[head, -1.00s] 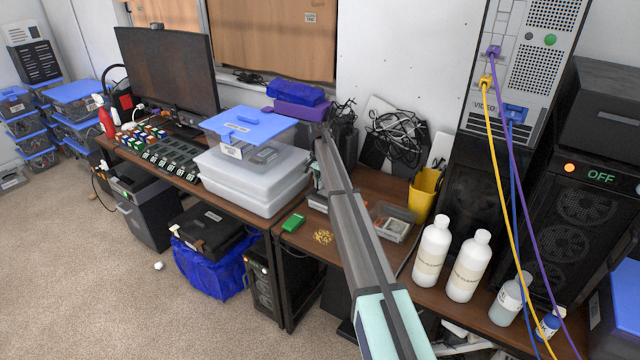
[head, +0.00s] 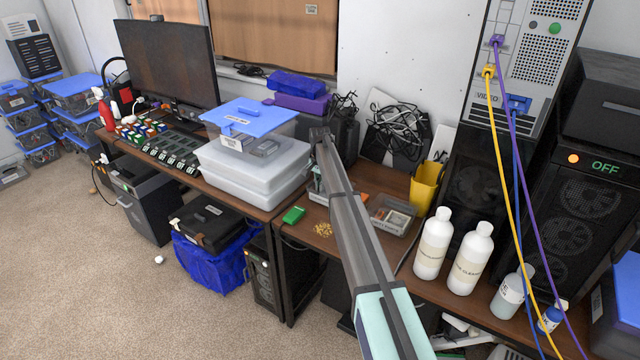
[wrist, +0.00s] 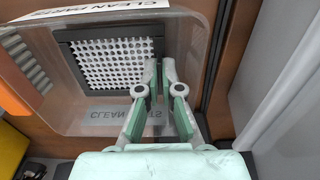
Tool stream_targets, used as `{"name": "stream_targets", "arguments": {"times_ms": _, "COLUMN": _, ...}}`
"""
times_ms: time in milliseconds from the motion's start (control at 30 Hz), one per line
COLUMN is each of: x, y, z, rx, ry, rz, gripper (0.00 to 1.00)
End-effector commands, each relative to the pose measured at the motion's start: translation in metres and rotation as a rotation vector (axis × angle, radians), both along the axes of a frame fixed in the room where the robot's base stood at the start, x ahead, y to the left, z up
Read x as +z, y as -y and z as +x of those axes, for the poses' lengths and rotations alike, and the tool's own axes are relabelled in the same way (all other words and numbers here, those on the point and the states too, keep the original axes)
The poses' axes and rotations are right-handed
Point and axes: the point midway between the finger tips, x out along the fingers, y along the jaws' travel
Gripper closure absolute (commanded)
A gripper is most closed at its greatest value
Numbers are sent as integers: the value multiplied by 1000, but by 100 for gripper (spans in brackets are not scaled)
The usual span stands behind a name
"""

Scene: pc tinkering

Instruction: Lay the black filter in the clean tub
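The black filter (wrist: 98,62), a square dark frame around a white perforated panel, shows in the wrist view over the clear clean tub (wrist: 38,108). It appears inside the tub's walls; whether it touches the floor I cannot tell. My gripper (wrist: 160,68) is at the filter's right edge, its two fingers close together with a strip of dark frame between them. A "CLEAN PARTS" label shows on the tub's near wall. In the head view my arm hides the filter and most of the tub at the back of the right-hand desk.
A second clear tub (head: 407,222) and a yellow cup (head: 425,187) stand right of my arm. White bottles (head: 433,243) stand at the front right. Stacked storage boxes (head: 250,178) stand on the left.

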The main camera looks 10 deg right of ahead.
Motion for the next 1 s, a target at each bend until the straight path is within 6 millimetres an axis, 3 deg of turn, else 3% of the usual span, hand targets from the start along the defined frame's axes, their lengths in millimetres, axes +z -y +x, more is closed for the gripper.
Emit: {"name": "stream_targets", "arguments": {"times_ms": 1000, "x": -9, "y": 0, "z": 0, "rx": 0, "ry": 0, "rz": 0, "gripper": 100}}
